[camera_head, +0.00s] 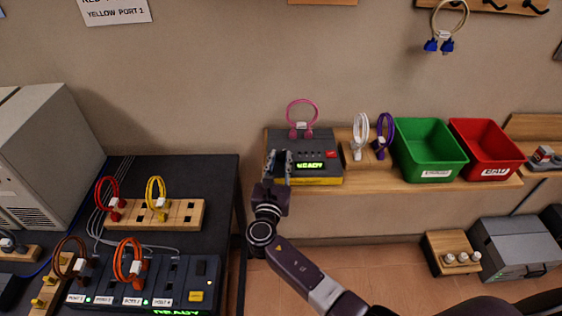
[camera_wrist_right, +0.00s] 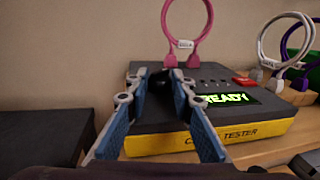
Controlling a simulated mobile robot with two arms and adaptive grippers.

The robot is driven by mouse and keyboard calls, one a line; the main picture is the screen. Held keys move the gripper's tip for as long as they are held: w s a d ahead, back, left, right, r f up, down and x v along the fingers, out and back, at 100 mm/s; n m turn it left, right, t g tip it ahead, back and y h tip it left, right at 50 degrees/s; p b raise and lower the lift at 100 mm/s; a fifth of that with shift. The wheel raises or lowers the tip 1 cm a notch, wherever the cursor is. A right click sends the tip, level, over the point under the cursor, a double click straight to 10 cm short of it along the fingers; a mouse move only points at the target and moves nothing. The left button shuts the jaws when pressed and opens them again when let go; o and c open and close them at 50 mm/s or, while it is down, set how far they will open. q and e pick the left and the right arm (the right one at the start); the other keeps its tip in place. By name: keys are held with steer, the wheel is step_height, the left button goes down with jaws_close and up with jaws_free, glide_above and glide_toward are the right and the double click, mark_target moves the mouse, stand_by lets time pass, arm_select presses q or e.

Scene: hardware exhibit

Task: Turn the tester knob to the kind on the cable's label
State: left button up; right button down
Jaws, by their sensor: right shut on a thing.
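The cable tester (camera_head: 325,172), a dark box with a yellow base, sits on the wooden shelf; its green display reads READY. A pink cable (camera_head: 303,112) loops up from its back, with a small white label (camera_wrist_right: 186,44) too small to read. My right gripper (camera_head: 278,160) is at the tester's left front, and its blue-padded fingers (camera_wrist_right: 159,90) are closed on the tester's dark knob (camera_wrist_right: 159,80). The fingers mostly hide the knob, so its setting cannot be seen. My left gripper is not in view.
A white cable (camera_head: 361,135) and a purple cable (camera_head: 383,135) stand right of the tester, followed by a green bin (camera_head: 428,172) and a red bin (camera_head: 489,170). A dark table at left carries a port box (camera_head: 170,280) and a wooden rack (camera_head: 190,213) with cables.

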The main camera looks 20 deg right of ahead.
stand_by(0.5)
steer(key=c, duration=1.7)
jaws_free()
steer(key=v, duration=1.2)
steer(key=shift+a, duration=0.15)
steer(key=shift+w, duration=0.1)
